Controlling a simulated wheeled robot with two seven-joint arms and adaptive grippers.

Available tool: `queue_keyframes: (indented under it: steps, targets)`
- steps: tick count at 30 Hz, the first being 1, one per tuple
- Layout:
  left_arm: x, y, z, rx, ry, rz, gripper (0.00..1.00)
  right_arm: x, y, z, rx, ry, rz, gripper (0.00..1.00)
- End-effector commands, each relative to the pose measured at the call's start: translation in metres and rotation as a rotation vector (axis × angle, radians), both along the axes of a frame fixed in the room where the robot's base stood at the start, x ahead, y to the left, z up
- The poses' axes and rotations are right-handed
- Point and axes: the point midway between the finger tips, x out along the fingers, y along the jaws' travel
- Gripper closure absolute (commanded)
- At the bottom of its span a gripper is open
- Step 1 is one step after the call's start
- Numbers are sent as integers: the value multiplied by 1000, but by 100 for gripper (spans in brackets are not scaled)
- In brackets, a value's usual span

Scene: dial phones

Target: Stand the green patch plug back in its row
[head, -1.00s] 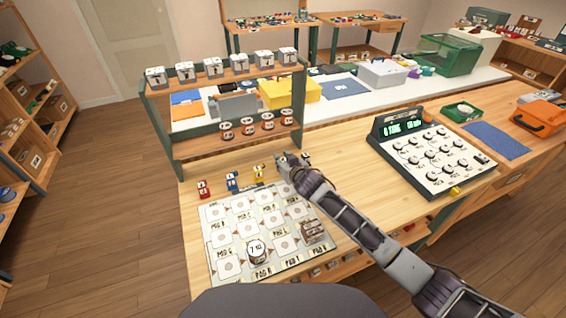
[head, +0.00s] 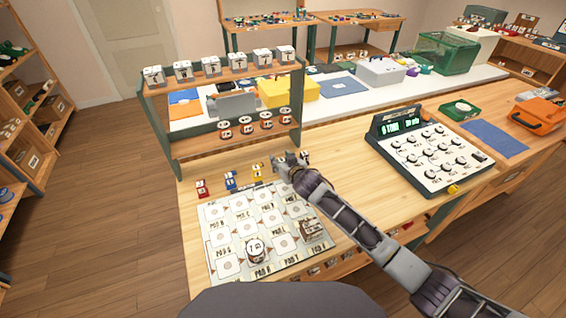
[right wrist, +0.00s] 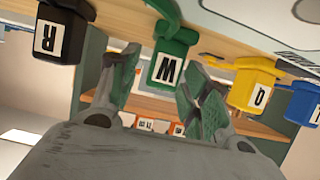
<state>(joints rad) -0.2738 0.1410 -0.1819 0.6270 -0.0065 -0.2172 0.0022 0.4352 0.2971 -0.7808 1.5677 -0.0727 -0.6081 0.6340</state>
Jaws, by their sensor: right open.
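The green patch plug (right wrist: 168,62), with a white letter label, shows in the right wrist view between the spread fingers of my right gripper (right wrist: 160,92). The fingers are open, with space around the plug; I cannot tell whether it stands upright or leans. In the head view my right gripper (head: 288,163) is at the right end of the plug row and hides the green plug. The red plug (head: 202,189), blue plug (head: 231,180) and yellow plug (head: 258,171) stand in line to its left. A black plug (right wrist: 62,35) is on the other side of the green one. My left gripper is out of view.
A pad board (head: 228,268) with a round dial piece (head: 255,250) lies in front of the row. A two-level rack (head: 222,144) stands behind it. A console (head: 428,150) with several dials is to the right. Bare tabletop lies between gripper and console.

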Motion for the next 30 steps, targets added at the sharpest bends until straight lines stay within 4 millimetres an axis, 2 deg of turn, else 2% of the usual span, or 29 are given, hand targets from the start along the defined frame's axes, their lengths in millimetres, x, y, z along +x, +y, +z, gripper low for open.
queue_keyframes:
  steps: [8,16,30]
  targets:
    - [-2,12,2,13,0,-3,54,-5,-2,4,0,0,0,53]
    - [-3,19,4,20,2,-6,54,-22,-9,12,0,0,0,53]
    - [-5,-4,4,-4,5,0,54,-59,-25,29,1,0,0,53]
